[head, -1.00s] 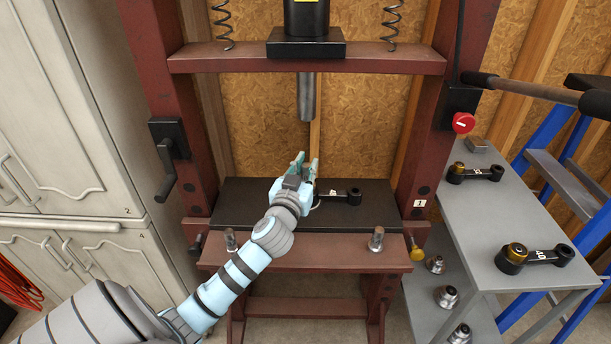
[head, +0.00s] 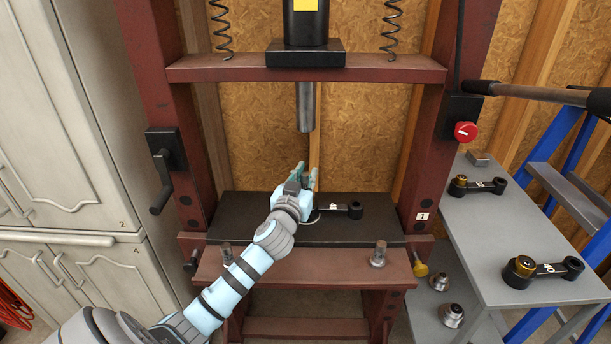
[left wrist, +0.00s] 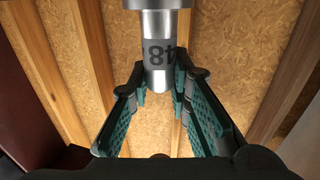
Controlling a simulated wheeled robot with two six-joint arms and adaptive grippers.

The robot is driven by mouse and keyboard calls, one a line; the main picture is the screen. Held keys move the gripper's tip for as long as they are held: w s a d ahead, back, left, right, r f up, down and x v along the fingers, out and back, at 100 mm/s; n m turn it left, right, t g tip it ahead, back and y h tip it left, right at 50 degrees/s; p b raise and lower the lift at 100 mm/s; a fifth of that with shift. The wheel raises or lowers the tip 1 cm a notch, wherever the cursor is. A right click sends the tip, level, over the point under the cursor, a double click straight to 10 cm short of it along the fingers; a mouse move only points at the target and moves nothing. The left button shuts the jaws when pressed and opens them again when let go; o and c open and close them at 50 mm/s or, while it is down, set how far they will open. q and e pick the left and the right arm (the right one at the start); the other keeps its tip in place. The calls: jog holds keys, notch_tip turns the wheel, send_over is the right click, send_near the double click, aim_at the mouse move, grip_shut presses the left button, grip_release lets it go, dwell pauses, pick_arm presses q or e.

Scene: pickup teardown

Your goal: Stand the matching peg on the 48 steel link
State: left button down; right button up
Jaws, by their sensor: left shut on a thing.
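My left gripper (head: 306,180) is over the press bed, below the press ram. In the left wrist view its green-padded fingers (left wrist: 160,95) are shut on a steel peg (left wrist: 157,55) marked 48. The peg has a wider steel part at the top edge of that view; the gripper hides it in the head view. A black steel link (head: 345,210) lies flat on the bed, just right of and below the gripper. Its label is too small to read, and its left end is hidden behind the gripper. My right gripper is not in view.
The press ram (head: 305,107) hangs above the gripper. The grey side table (head: 470,235) at right bears a link marked 40 (head: 550,268) and another link (head: 488,186), each with a brass-coloured ring. Two steel pegs (head: 440,283) (head: 451,315) stand on the lower shelf.

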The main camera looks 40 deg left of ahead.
pick_arm(q)
jog(key=shift+s+f, duration=0.15)
jog(key=c, duration=1.4)
grip_release()
jog(key=v, duration=1.2)
jog(key=shift+s, duration=0.1)
